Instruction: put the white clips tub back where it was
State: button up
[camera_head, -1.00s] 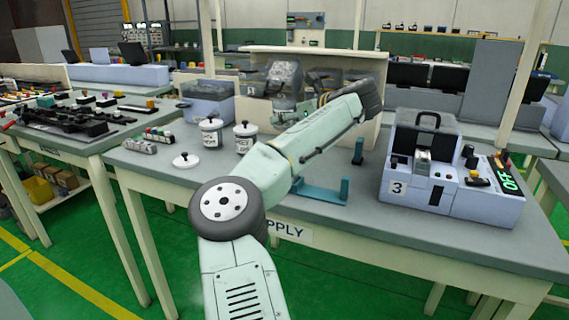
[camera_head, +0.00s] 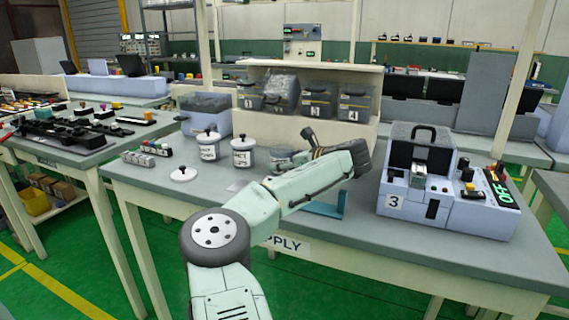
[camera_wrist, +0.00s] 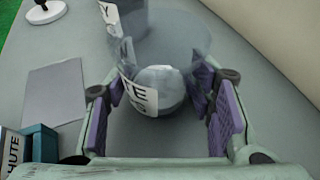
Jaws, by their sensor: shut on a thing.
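The white clips tub (camera_wrist: 160,88) shows in the wrist view as a see-through, lidless cup with a white label ending in "TE" and a pale round mass inside. My gripper (camera_wrist: 155,100) is shut on it, one purple pad on each side. In the head view my gripper (camera_head: 286,158) is low over the supply table, just right of two lidded white tubs; the held tub is mostly hidden there. I cannot tell whether it touches the table. A loose white lid with a black knob (camera_head: 184,174) lies at the left; it also shows in the wrist view (camera_wrist: 44,11).
Two lidded tubs (camera_head: 208,147) (camera_head: 243,153) stand close left of my gripper. Numbered grey bins (camera_head: 318,103) stand behind. A teal bracket (camera_head: 325,209) lies in front, and a boxy machine marked 3 (camera_head: 440,190) stands right. A flat grey patch (camera_wrist: 55,92) lies left of the held tub.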

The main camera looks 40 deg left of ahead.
jog(key=o, duration=1.5)
jog(key=shift+f, duration=0.1)
jog(key=shift+d, duration=0.15)
jog(key=b+v, duration=0.2)
jog(key=v, duration=1)
